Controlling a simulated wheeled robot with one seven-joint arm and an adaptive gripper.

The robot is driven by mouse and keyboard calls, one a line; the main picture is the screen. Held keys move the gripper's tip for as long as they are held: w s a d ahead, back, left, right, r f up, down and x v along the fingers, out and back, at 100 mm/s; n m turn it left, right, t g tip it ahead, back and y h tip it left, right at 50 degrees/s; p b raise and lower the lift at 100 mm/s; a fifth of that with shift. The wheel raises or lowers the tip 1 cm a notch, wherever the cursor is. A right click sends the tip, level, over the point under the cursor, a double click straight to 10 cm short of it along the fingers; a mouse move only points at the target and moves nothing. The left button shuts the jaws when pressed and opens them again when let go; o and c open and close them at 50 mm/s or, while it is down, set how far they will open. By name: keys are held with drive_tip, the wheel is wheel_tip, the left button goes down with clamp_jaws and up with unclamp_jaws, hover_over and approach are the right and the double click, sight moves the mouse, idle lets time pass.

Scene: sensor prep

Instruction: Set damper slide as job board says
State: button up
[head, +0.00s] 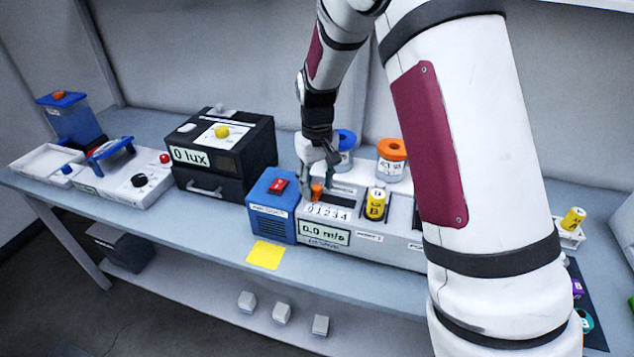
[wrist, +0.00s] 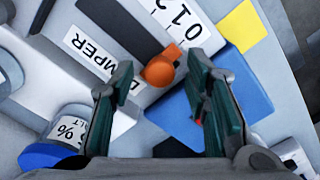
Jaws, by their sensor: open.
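The damper slide's orange knob (head: 317,190) sits at the left end of its dark slot, by the 0 end of the printed 0–4 scale (head: 328,212). The wrist view shows the knob (wrist: 161,70) beside the "DAMPER" label (wrist: 92,55). My gripper (head: 312,181) is open above that end of the slot. In the wrist view its two fingers (wrist: 160,84) stand on either side of the knob, with gaps; their height over it is unclear. The display (head: 323,235) reads 0.0 m/s. I cannot make out a job board.
A blue box (head: 270,222) with a red switch adjoins the slide's left side. A yellow cylinder B (head: 376,204) stands to its right. Blue-lidded (head: 345,148) and orange-lidded (head: 391,160) jars stand behind. A yellow note (head: 265,255) lies in front. My arm hides the bench's right part.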

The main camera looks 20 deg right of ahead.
sight(340, 201)
clamp_jaws()
drive_tip(key=s+d, duration=0.1)
drive_tip(key=s+d+p, duration=0.1)
drive_tip(key=d, duration=0.1)
drive_tip(key=s+d, duration=0.1)
drive_tip(key=d, duration=0.1)
drive_tip(key=shift+s, duration=0.3)
unclamp_jaws()
wheel_tip(340, 201, up, 12)
idle(0.4)
idle(0.3)
